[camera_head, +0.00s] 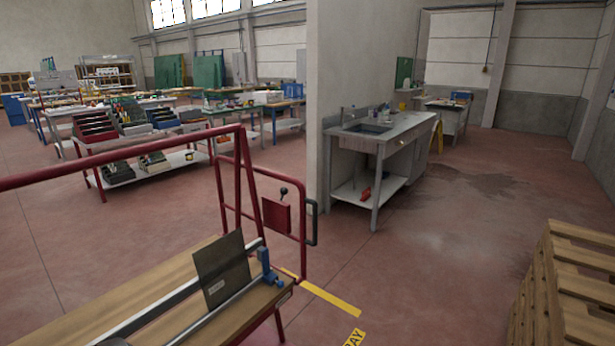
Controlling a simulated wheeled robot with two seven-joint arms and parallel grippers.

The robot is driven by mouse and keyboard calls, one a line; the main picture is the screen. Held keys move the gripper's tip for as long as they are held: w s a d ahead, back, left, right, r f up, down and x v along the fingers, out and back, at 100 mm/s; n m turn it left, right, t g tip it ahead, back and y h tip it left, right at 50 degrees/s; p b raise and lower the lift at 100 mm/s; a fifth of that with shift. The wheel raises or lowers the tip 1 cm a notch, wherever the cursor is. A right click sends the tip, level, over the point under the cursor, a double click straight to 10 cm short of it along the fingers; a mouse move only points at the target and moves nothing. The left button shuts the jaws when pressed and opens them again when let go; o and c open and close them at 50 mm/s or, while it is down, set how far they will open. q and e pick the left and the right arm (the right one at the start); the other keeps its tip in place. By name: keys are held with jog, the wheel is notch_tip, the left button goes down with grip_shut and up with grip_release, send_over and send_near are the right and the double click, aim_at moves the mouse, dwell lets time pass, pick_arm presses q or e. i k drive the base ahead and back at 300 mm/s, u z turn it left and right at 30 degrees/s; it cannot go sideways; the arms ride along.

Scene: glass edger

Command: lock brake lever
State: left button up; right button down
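A short lever with a black ball knob (284,191) stands up from a red plate (277,217) on a red tube frame (248,222). I take it to be the brake lever. It looks nearly upright; whether it is locked I cannot tell. A dark loop handle (312,222) is fixed at the right side of the frame. Neither of my grippers is in view.
A wooden bench (160,290) with metal rails and a dark glass pane (222,268) fills the front left. Wooden pallets (575,285) stand at the right. A sink table (378,140) is behind the frame. The middle floor is clear.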

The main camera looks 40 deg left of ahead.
aim_at(283, 191)
jog(key=u, duration=0.4)
jog(key=i, duration=1.3)
jog(key=u, duration=1.6)
jog(key=i, duration=0.85)
jog(key=u, duration=0.9)
